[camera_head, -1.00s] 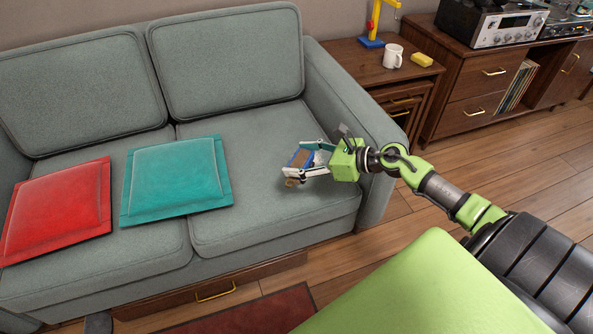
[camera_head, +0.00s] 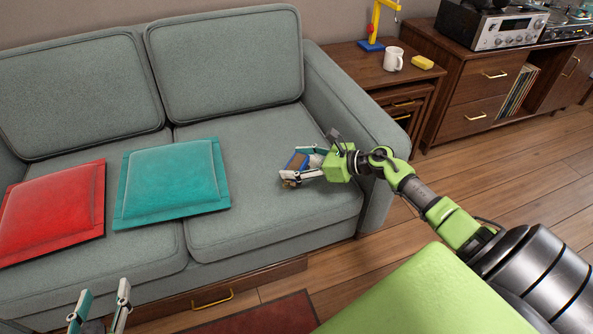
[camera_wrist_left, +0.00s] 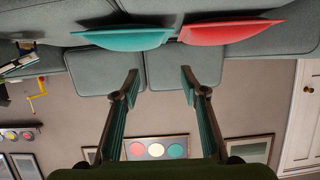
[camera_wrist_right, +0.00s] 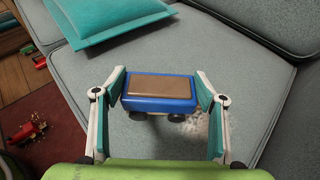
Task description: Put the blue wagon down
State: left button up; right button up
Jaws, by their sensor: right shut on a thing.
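The blue wagon (camera_head: 299,161) is a small blue block with a brown top and dark wheels. It is between the fingers of my right gripper (camera_head: 290,168), over the right seat cushion (camera_head: 240,210) of the grey sofa. In the right wrist view the wagon (camera_wrist_right: 160,92) is level, wheels down, with a finger at each end. I cannot tell if its wheels touch the cushion. My left gripper (camera_head: 98,305) is open and empty at the lower left, in front of the sofa; its fingers also show apart in the left wrist view (camera_wrist_left: 160,80).
A teal pillow (camera_head: 172,182) and a red pillow (camera_head: 55,212) lie on the sofa, left of the wagon. The sofa arm (camera_head: 350,105) is close to my right gripper. A side table (camera_head: 365,65) holds a white mug (camera_head: 393,60). Red toys (camera_wrist_right: 27,130) lie on the floor.

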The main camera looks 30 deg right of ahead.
notch_tip(320, 180, down, 3)
jog(key=shift+r+b, duration=0.2)
jog(key=shift+b, duration=0.2)
pick_arm(q)
notch_tip(320, 180, up, 6)
jog(key=w+d+t+h, duration=0.1)
jog(key=w+t, duration=0.1)
jog(key=t, duration=0.1)
jog(key=shift+f, duration=0.2)
jog(key=shift+d+r, duration=0.15)
jog(key=shift+r, duration=0.1)
pick_arm(e)
jog(key=shift+f, duration=0.15)
pick_arm(q)
jog(key=shift+w+d+r+t+h+b, duration=0.1)
jog(key=shift+d+r+t+h+b, duration=0.1)
jog(key=shift+r+t, duration=0.45)
jog(key=shift+w+d+r+t+h+b, duration=0.1)
jog(key=shift+r+t+h+b, duration=0.15)
jog(key=shift+r, duration=0.7)
pick_arm(e)
jog(key=shift+f, duration=0.25)
jog(key=o, duration=1.2)
pick_arm(q)
jog(key=shift+f, duration=0.1)
